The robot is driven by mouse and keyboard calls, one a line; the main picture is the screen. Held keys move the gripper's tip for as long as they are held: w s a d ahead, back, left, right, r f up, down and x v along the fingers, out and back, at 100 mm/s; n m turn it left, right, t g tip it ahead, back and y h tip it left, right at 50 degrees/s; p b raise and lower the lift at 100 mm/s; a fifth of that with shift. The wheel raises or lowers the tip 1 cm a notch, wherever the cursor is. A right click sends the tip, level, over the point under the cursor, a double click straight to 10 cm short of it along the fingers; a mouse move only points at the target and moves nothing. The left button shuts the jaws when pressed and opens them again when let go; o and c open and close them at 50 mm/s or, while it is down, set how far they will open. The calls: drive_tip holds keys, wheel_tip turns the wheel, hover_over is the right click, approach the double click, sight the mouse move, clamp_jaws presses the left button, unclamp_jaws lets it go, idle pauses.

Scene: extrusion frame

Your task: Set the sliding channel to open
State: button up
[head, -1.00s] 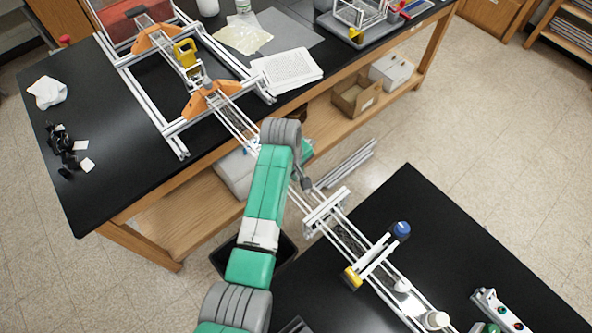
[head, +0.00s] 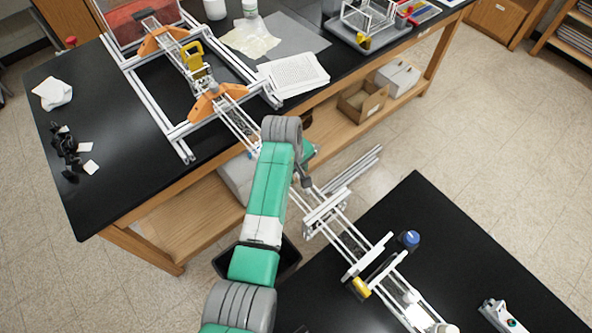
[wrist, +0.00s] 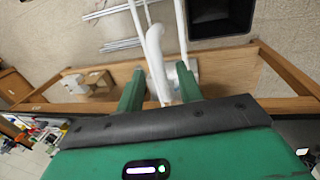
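A long white rail frame (head: 345,235), which looks like the channel, runs from the far bench across the gap to the near black table. I cannot tell which part of it slides. On the near table a white crossbar (head: 370,257) lies over it, between a blue knob (head: 411,239) and a yellow part (head: 361,288). My gripper (wrist: 158,84) points down over the gap, its two green fingers apart. A white curved piece (wrist: 156,50) shows between the fingers, with no clear contact. In the head view my arm hides the fingers and part of the rails.
The far bench (head: 75,190) carries orange brackets (head: 217,103), a yellow clamp (head: 192,55) and a stack of white sheets (head: 295,74). A dark bin (head: 285,262) stands on the floor below my arm.

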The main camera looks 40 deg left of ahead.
wheel_tip(320, 180, up, 8)
drive_tip(key=s, duration=0.1)
drive_tip(key=shift+s+a+f, duration=0.15)
drive_tip(key=shift+s+f, duration=0.05)
drive_tip(key=shift+s, duration=0.05)
idle(0.4)
